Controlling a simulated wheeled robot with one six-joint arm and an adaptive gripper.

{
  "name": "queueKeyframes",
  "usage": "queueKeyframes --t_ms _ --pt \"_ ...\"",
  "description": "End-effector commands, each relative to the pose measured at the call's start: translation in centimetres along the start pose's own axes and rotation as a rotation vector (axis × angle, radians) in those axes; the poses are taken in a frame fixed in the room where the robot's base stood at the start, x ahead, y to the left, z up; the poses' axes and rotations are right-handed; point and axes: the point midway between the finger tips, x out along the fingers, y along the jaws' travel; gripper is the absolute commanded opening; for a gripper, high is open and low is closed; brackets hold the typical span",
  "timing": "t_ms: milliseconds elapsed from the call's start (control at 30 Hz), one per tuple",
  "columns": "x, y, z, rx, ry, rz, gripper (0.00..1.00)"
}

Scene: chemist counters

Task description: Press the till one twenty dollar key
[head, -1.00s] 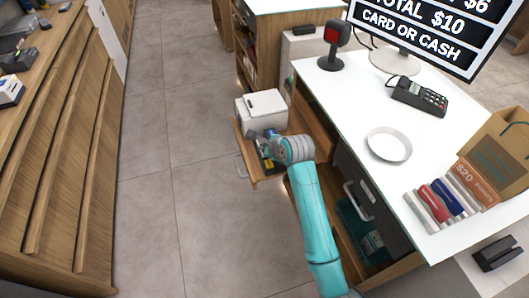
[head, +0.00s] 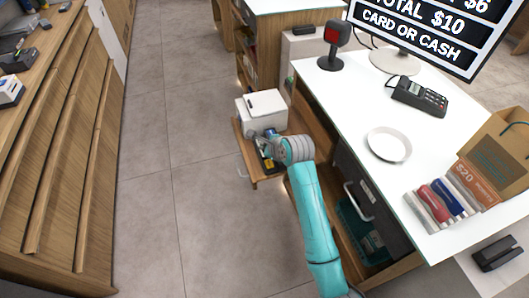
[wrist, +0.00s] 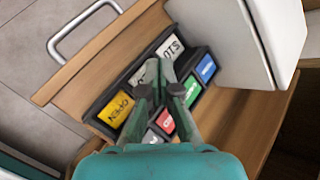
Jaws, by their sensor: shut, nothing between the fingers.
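A dark key panel holding coloured keys lies on a wooden drawer or shelf (wrist: 232,125). In the wrist view I see a yellow OPEN key (wrist: 117,109), a white lettered key (wrist: 171,46), a blue key (wrist: 206,68), a green key (wrist: 192,90), a red key (wrist: 166,121) and a grey key (wrist: 151,137). My gripper (wrist: 159,68) is shut and empty over the middle of the panel and hides part of it. I cannot tell whether its tips touch a key. No twenty dollar marking is readable on the keys. In the head view my arm mostly covers the panel.
A white box-shaped device (head: 263,108) stands right beside the panel. The white counter (head: 340,95) carries a card terminal (head: 419,97), a round dish (head: 388,145), a scanner (head: 334,45) and an orange $20 box (head: 478,182). The floor to the left is clear.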

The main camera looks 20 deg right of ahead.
Motion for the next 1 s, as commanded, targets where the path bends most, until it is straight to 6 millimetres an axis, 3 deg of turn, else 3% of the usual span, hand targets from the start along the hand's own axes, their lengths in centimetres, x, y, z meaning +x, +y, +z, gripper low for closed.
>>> queueKeyframes --t_ms 1000 --pt "0.71 0.53 -0.53 0.000 0.000 0.000 0.00"
